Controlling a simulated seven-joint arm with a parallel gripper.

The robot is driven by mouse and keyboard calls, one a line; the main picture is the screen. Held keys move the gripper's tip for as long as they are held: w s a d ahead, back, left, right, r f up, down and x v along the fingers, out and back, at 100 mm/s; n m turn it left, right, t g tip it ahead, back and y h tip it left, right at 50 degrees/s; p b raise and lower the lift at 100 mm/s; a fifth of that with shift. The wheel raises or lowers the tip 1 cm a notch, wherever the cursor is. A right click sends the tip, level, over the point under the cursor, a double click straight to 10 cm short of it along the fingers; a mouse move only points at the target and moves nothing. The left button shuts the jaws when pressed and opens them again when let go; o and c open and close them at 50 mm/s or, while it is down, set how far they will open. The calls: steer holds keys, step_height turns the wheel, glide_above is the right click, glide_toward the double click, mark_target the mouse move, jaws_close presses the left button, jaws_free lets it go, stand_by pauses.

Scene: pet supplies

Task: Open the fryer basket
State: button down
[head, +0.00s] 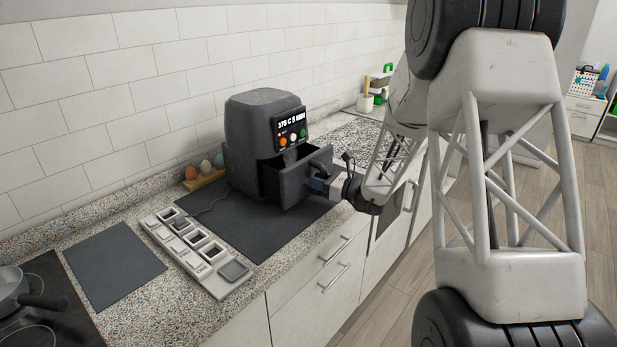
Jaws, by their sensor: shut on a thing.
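The dark grey air fryer (262,118) stands on a dark mat on the counter, with a lit display and buttons on its front. Its fryer basket (283,181) is pulled partly out, and a gap shows at its top behind the front panel. My gripper (322,185) is at the basket's front, shut on the basket handle. The handle is mostly hidden by the gripper, and the inside of the basket is only slightly visible.
A pale tray of small square compartments (158,222) lies left of the fryer. An egg holder (206,179) stands behind it by the tiled wall. A pan (12,290) sits on the hob at far left. A dark flat mat (113,266) lies between. Open floor lies right of the counter.

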steer(key=s+v, duration=0.1)
steer(key=v, duration=0.6)
steer(key=shift+a, duration=0.35)
steer(key=c, duration=0.9)
jaws_free()
steer(key=v, duration=0.7)
steer(key=shift+s+d, duration=0.25)
steer(key=shift+d, duration=0.05)
